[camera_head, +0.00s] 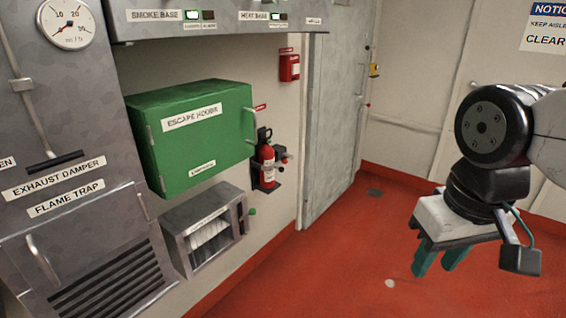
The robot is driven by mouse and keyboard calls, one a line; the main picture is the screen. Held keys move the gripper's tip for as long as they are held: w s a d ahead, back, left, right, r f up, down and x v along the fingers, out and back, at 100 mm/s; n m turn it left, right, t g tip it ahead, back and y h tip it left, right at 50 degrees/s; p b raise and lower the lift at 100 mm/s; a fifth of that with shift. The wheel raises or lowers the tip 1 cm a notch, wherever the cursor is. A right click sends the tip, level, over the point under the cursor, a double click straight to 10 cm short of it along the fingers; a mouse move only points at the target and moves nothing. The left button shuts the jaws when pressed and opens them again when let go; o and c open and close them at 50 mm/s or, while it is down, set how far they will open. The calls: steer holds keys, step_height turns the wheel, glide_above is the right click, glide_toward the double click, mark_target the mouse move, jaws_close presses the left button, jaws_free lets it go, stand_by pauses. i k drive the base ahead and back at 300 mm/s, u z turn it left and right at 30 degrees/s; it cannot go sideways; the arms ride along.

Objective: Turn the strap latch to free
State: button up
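A red fire extinguisher (266,153) stands upright in a dark bracket (272,183) on the wall, right of the green cabinet. A pale band (269,167) crosses its body and looks like the strap. Small parts show at its right side, but they are too small to tell which is the strap latch or how it is turned. My gripper (436,266) hangs at the right with its green fingers pointing down. The fingers are apart with nothing between them. It is well away from the extinguisher and touches nothing.
The green escape hood cabinet (195,137) juts from the wall left of the extinguisher. A grey open-fronted box (206,230) sits below it. A red box (289,66) hangs above the extinguisher, beside a grey door (333,120). The red floor (330,270) is mostly clear.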

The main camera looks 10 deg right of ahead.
mark_target(285, 161)
steer(key=z, duration=0.3)
steer(key=i, duration=2.05)
